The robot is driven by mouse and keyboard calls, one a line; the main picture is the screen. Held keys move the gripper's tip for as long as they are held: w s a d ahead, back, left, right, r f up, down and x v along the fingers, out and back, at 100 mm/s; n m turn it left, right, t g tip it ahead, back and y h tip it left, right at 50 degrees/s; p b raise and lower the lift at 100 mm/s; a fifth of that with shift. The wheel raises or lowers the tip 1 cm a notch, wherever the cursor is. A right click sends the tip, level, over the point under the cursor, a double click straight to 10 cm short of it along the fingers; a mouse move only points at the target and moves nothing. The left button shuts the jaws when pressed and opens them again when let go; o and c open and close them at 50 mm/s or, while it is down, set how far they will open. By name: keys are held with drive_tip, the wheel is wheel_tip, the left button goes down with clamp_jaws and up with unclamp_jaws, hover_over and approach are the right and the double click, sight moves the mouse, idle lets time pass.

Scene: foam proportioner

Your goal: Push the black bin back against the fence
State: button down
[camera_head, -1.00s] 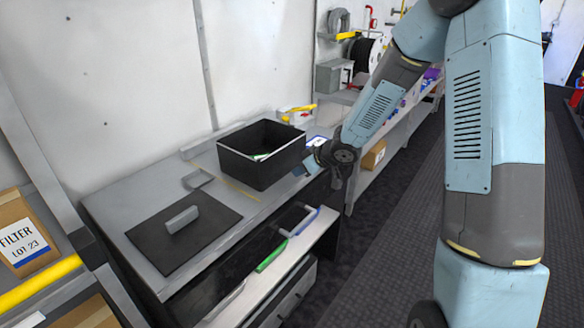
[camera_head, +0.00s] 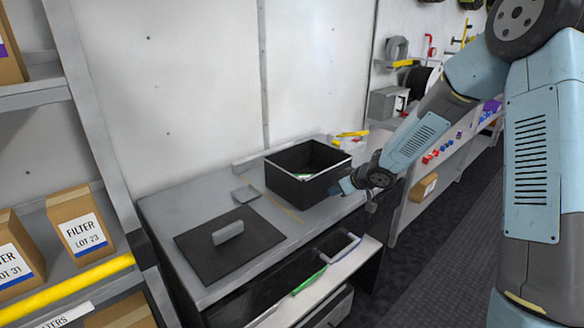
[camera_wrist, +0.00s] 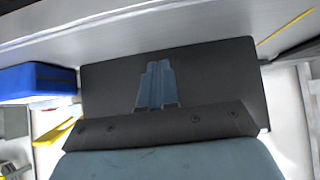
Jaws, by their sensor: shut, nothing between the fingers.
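The black bin (camera_head: 308,190) is an open box standing upright at the back right of the grey bench in the head view, with something green and white inside. The fence (camera_head: 247,163) is a low grey strip along the bench's back edge, partly hidden behind the bin. My gripper (camera_head: 345,187) is at the bin's front right side, low near the bench top. In the wrist view its fingers (camera_wrist: 156,85) are together and empty, pointing at the bin's dark wall (camera_wrist: 220,75). They look very close to it; I cannot tell whether they touch.
A dark mat (camera_head: 205,252) with a grey block (camera_head: 228,233) lies left of the bin. A blue object (camera_wrist: 38,82) is beside the bin in the wrist view.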

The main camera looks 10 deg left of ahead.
sight(329, 185)
drive_tip(key=shift+w+a, duration=1.35)
drive_tip(key=shift+a, duration=0.35)
drive_tip(key=shift+w+a, duration=1.3)
drive_tip(key=shift+a, duration=0.4)
drive_tip(key=shift+w+a, duration=1.35)
drive_tip(key=shift+a, duration=0.35)
drive_tip(key=shift+s+d, duration=0.95)
drive_tip(key=shift+d, duration=0.25)
drive_tip(key=shift+s+d, duration=0.95)
drive_tip(key=shift+d, duration=0.25)
drive_tip(key=shift+s+d, duration=0.95)
drive_tip(key=shift+d, duration=0.25)
